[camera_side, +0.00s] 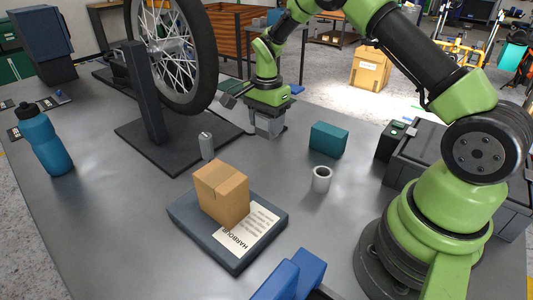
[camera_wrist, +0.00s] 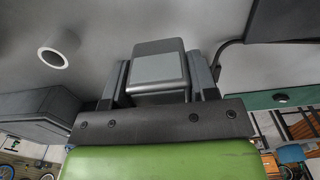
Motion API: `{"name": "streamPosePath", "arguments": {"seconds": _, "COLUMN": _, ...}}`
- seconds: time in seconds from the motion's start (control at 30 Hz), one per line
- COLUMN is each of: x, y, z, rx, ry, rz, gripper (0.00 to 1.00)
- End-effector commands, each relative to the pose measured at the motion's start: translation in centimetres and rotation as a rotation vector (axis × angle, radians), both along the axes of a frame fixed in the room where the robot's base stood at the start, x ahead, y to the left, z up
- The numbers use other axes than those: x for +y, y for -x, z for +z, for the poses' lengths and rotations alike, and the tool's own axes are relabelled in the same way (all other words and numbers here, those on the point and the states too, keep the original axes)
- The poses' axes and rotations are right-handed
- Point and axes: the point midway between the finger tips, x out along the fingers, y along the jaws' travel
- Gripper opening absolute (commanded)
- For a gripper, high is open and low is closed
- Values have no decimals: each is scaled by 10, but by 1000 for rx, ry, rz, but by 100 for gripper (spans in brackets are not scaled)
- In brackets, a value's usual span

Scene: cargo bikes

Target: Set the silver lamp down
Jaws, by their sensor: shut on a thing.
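My gripper (camera_side: 268,125) points down beyond the middle of the table, to the right of the wheel stand. It is shut on the silver lamp (camera_wrist: 158,70), a grey, box-like body with rounded edges, held between the two dark fingers in the wrist view. In the side view only a small grey part of it shows between the fingers. It is low over the grey tabletop (camera_side: 120,215); I cannot tell whether its underside touches the surface.
The bike wheel (camera_side: 170,50) and its dark stand (camera_side: 140,95) are left of my gripper. A cardboard box (camera_side: 221,192) sits on a dark pad (camera_side: 190,222).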

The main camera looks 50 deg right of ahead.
Motion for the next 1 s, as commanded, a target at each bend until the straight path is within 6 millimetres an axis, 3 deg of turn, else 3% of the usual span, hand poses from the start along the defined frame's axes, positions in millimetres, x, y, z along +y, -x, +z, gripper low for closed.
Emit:
{"name": "streamPosePath", "arguments": {"seconds": 0.1, "x": 0, "y": 1, "z": -23, "rx": 4, "ry": -2, "rz": 0, "gripper": 28}}
{"name": "streamPosePath", "arguments": {"seconds": 0.5, "x": 0, "y": 0, "z": -72, "rx": 1, "ry": -1, "rz": 0, "gripper": 28}}
{"name": "streamPosePath", "arguments": {"seconds": 0.93, "x": 0, "y": 0, "z": -79, "rx": 0, "ry": 0, "rz": 1, "gripper": 28}}
{"name": "streamPosePath", "arguments": {"seconds": 0.97, "x": 0, "y": 0, "z": -78, "rx": -1, "ry": 0, "rz": 1, "gripper": 60}}
{"name": "streamPosePath", "arguments": {"seconds": 1.0, "x": 0, "y": 0, "z": -78, "rx": -1, "ry": 0, "rz": 1, "gripper": 69}}
